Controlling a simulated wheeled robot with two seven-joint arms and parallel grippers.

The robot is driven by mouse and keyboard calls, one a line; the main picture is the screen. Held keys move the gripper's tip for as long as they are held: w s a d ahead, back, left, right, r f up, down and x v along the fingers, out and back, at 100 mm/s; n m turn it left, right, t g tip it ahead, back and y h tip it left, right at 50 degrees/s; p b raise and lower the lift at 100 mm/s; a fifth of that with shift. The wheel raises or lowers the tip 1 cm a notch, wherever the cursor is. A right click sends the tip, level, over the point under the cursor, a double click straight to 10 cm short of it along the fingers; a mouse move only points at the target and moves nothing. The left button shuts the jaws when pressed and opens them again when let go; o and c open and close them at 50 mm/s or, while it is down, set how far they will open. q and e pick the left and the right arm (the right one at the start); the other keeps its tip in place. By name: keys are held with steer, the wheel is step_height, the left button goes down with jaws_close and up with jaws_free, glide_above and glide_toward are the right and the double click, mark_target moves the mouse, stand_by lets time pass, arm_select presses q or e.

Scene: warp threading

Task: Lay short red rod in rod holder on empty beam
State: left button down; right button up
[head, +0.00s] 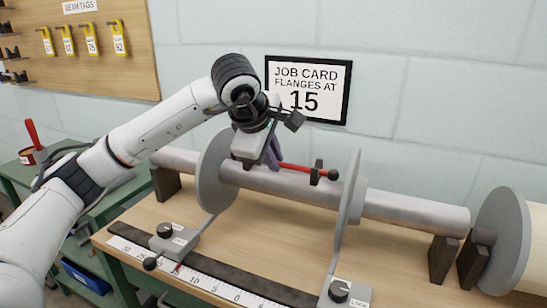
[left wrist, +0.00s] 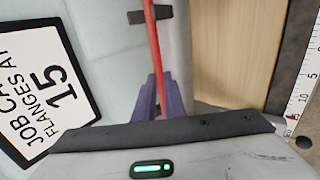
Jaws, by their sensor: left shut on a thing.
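The short red rod (head: 300,168) lies lengthwise along the grey empty beam (head: 285,183), between two grey flanges. My left gripper (head: 273,158) has purple fingers shut on the rod's left part, close to the left flange. The rod meets the black rod holder (head: 316,174) near its right end, where a black knob shows. In the left wrist view the red rod (left wrist: 153,50) runs from between the purple fingers (left wrist: 159,95) to the dark holder (left wrist: 150,15). I cannot tell whether it is fully seated. My right gripper is out of view.
The left flange (head: 213,172) and right flange (head: 348,205) stand close around the rod. Dark supports (head: 442,258) carry the beam. A ruler (head: 190,283) and locking knobs lie in front on the wooden bench (head: 270,245). Another flanged roll (head: 503,245) stands at right.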

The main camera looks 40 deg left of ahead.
arm_select(q)
steer(key=c, duration=1.7)
jaws_free()
steer(key=shift+c, duration=0.2)
steer(key=v, duration=1)
steer(key=shift+p, duration=0.4)
steer(key=shift+s+r, duration=0.1)
steer(key=shift+r, duration=0.05)
